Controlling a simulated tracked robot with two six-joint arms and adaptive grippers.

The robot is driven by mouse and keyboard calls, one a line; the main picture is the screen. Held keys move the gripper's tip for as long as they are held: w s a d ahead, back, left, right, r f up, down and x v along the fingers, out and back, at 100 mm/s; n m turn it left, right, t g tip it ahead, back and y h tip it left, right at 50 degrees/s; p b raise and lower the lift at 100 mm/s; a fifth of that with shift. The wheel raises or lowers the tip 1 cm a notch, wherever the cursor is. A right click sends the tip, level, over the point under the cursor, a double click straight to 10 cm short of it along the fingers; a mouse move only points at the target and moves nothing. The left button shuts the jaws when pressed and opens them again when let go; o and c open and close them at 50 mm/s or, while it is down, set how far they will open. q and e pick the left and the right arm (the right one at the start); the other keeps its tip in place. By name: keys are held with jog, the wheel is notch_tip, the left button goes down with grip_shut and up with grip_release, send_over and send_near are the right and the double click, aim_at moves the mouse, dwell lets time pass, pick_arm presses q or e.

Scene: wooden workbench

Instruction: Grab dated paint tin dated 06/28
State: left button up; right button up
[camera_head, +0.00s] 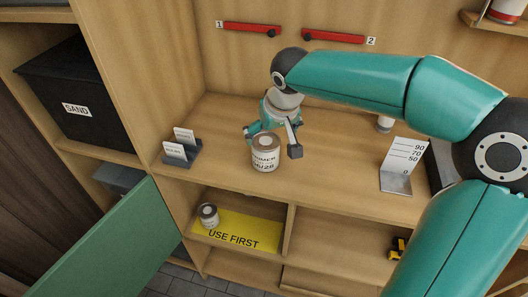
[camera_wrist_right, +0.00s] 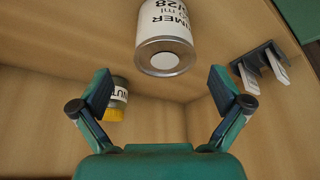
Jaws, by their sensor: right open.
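The paint tin marked PRIMER and 06/28 (camera_head: 265,154) stands upright on the workbench in the head view. It also shows in the right wrist view (camera_wrist_right: 166,42), at the top, beyond the fingertips. My right gripper (camera_head: 273,138) is open and empty, with its fingers close to the tin at its far side. In the right wrist view the two fingers (camera_wrist_right: 160,88) are spread wide, with no contact with the tin visible. My left gripper is not in view.
A second tin (camera_head: 208,213) stands on a yellow USE FIRST mat (camera_head: 235,236) on the shelf below. A card holder (camera_head: 180,152) is left of the primer tin. A numbered sign (camera_head: 401,166) stands right. Another tin (camera_wrist_right: 117,97) shows behind one finger.

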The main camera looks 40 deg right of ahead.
aim_at(267, 142)
jog(key=shift+a+p+x, duration=0.15)
jog(key=shift+p+x, duration=0.1)
jog(key=shift+x, duration=1.2)
jog(key=shift+a+p+x, duration=0.15)
jog(key=shift+p+x, duration=0.1)
jog(key=shift+x, duration=1.25)
jog(key=shift+c, duration=0.3)
jog(key=c, duration=1.3)
jog(key=shift+c, duration=0.7)
jog(key=shift+r, duration=0.1)
